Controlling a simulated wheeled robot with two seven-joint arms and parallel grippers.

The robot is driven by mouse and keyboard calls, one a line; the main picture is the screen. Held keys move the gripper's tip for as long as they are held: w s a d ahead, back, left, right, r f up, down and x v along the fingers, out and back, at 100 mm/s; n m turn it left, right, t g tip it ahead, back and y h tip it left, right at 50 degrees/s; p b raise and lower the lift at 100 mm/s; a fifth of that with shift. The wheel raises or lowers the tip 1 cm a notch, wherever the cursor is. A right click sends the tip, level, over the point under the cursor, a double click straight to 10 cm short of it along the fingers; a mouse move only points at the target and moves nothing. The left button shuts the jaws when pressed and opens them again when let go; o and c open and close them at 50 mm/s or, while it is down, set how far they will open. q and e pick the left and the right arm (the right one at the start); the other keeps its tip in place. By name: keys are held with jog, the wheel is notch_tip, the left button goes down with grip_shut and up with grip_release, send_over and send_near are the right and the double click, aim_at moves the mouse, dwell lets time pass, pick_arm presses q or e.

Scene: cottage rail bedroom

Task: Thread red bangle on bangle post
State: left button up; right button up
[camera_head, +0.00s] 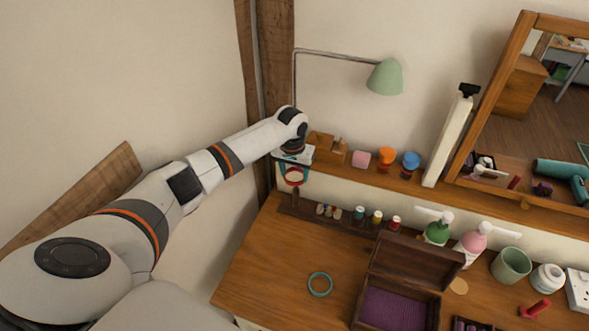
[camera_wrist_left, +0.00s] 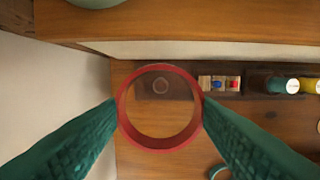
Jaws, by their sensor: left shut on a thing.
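My left gripper (camera_head: 293,171) is shut on the red bangle (camera_head: 293,184), at the back left of the desk. In the left wrist view the red bangle (camera_wrist_left: 160,146) is held between the two teal fingertips, its opening facing the camera. Through the opening shows the left end of a dark wooden rack, with a small round shape (camera_wrist_left: 160,85) that looks like the bangle post seen from above. It lies in the upper part of the opening, off centre. The bangle seems held above the rack; the gap is hard to judge. My right gripper is not in view.
The dark rack (camera_head: 345,220) holds small rings and bottles right of the bangle. A shelf (camera_head: 425,187) with a wooden stand and small items runs behind. A teal bangle (camera_head: 320,285) lies on the desk. An open box (camera_head: 408,258) stands to its right. The desk's left front is clear.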

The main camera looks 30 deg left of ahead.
pick_arm(q)
jog(key=shift+f+b, duration=0.8)
jog(key=shift+f, duration=1.1)
jog(key=shift+f+b, duration=1.35)
jog(key=shift+f, duration=1.15)
jog(key=shift+d+p, duration=0.1)
jog(key=shift+p, duration=0.25)
jog(key=shift+f+b, duration=1.45)
jog(key=shift+f, duration=0.8)
jog(key=o, duration=1.1)
jog(key=shift+c, duration=0.2)
